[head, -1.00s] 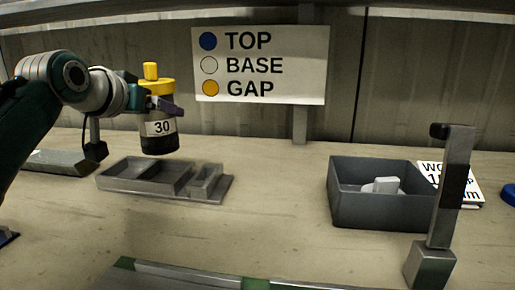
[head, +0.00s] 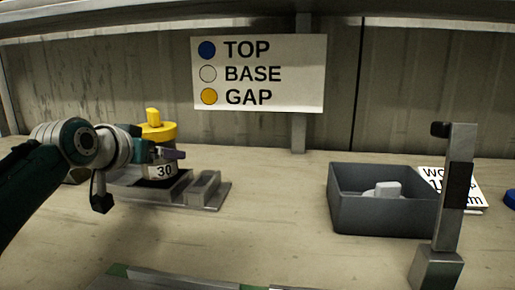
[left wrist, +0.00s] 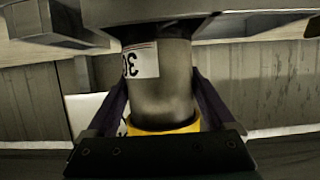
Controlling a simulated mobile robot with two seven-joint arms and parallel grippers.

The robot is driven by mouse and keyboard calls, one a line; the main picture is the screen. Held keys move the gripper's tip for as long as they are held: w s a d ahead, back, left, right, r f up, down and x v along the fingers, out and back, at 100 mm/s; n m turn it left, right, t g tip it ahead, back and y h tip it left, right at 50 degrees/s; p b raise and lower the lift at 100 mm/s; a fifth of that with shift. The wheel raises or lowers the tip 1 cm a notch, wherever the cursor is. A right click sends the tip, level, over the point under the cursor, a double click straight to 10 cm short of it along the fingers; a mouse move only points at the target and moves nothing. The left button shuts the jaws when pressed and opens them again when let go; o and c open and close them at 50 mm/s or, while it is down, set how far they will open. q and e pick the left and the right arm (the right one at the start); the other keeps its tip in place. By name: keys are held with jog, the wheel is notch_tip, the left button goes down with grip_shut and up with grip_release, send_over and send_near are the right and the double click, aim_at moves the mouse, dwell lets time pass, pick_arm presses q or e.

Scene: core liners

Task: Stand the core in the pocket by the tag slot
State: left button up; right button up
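The core (head: 158,159) is a dark upright cylinder with a yellow cap (head: 155,131) and a white "30" label. My left gripper (head: 172,154) is shut around it, and its purple fingers flank the core (left wrist: 162,85) in the left wrist view. The core's lower end is at the larger pocket of the grey tray (head: 218,201), beside the small tag slot (head: 204,184) at the tray's right end. I cannot tell whether its base rests on the pocket floor. My right gripper is not in view.
A dark grey bin (head: 380,212) with a white item inside stands to the right. A metal post (head: 452,210) stands in front of its right side. A sign (head: 262,75) reads TOP, BASE, GAP. The bench between tray and bin is clear.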

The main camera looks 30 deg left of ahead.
pick_arm(q)
jog(key=shift+o, duration=0.8)
jog(key=shift+r, duration=0.1)
jog(key=shift+r, duration=0.1)
jog(key=p+v, duration=0.3)
jog(key=v, duration=0.9)
jog(key=shift+p, duration=0.3)
jog(key=shift+a, duration=0.1)
